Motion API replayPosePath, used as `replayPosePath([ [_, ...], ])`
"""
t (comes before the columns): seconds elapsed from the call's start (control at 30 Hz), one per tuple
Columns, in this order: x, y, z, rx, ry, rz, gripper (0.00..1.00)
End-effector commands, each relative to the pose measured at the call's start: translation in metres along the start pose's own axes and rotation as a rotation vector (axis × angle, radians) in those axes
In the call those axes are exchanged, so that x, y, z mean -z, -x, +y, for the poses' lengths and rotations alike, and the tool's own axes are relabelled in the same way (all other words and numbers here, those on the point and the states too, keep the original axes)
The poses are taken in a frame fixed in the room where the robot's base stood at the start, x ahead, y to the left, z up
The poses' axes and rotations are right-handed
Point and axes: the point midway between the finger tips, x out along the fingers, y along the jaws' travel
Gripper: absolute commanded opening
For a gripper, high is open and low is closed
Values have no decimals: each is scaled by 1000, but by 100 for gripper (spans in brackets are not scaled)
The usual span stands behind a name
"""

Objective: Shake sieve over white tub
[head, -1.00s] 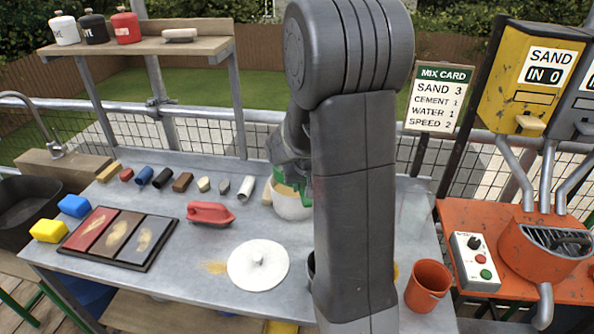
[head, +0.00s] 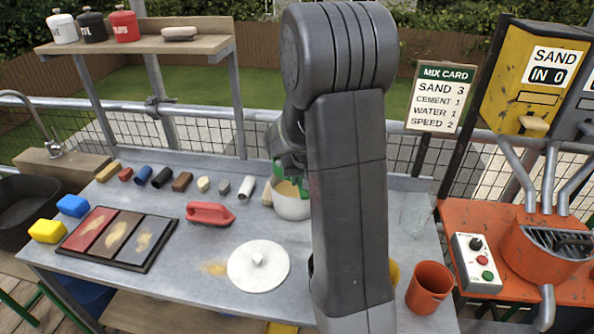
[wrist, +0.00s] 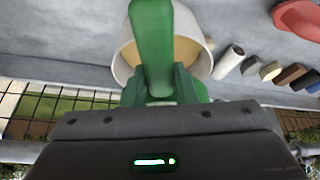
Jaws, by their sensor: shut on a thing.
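The white tub (head: 290,208) stands on the grey bench, partly hidden behind my arm. It also shows in the wrist view (wrist: 204,62), with tan material inside. My gripper (wrist: 160,85) is shut on a green handle, which I take to be the sieve's (wrist: 152,40). The handle reaches out over the tub's mouth and runs off the top of the wrist view. In the head view, green parts at my gripper (head: 290,187) sit at the tub's rim. I cannot see the sieve's mesh or tell whether it touches the tub.
A round white lid (head: 258,268) lies in front of the tub, with spilled tan powder beside it. A red float (head: 210,214) and a row of small coloured pieces lie left. An orange bucket (head: 428,287) stands right. A mixer (head: 545,245) is at far right.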

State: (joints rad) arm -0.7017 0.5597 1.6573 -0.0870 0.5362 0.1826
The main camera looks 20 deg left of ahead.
Motion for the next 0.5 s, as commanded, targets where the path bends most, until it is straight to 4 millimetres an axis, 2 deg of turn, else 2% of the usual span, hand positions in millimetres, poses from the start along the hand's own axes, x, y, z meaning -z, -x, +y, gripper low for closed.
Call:
replayPosePath([
  [0.5, 7, 16, 0, 0, 0, 2, 2],
])
